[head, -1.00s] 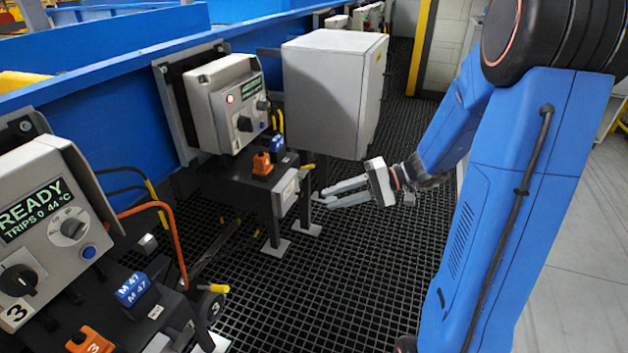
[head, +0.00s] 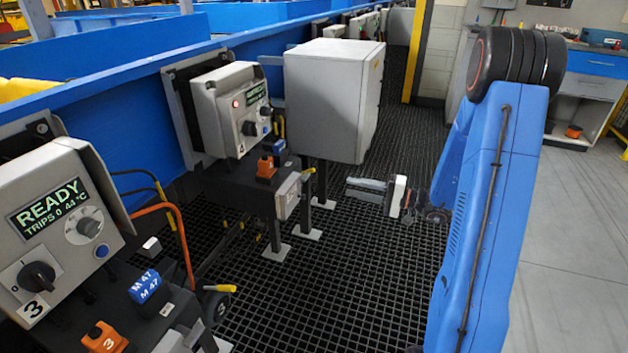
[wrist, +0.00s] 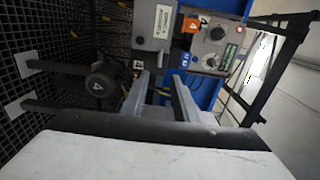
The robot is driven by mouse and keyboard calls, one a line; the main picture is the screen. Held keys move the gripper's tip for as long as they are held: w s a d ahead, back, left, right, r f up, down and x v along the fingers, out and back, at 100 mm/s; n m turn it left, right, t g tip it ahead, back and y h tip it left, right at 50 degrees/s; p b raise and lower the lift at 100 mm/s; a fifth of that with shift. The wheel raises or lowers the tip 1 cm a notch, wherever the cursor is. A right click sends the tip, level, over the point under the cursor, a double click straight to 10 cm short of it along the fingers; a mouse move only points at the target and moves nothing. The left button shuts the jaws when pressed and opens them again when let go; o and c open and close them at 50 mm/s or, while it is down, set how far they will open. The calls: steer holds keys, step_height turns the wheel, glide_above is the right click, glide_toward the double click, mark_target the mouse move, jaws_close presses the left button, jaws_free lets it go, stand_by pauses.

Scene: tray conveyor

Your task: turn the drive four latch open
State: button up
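The drive four station stands at the middle left of the head view. Its grey control box (head: 225,110) has a lit red lamp, a READY display and a dark knob (head: 249,128) above a 4 label. Below is a small light-grey box (head: 288,197) with a yellow-tipped lever (head: 308,171) near its top; I cannot tell for certain which part is the latch. The small box (wrist: 163,22) and control box (wrist: 213,50) also show in the wrist view. My gripper (head: 366,190) is open and empty, its fingers (wrist: 163,88) apart, to the right of the station and touching nothing.
A large grey cabinet (head: 333,95) stands behind the small box. An orange tag (head: 265,168) and blue tag (head: 276,146) sit on the station ledge. The drive three station (head: 50,220) is at near left. Open black grating (head: 340,270) lies below my gripper.

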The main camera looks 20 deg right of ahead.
mark_target(305, 177)
steer(key=x, duration=1.4)
steer(key=shift+a, duration=0.25)
steer(key=shift+w, duration=0.15)
steer(key=shift+c, duration=0.6)
jaws_close()
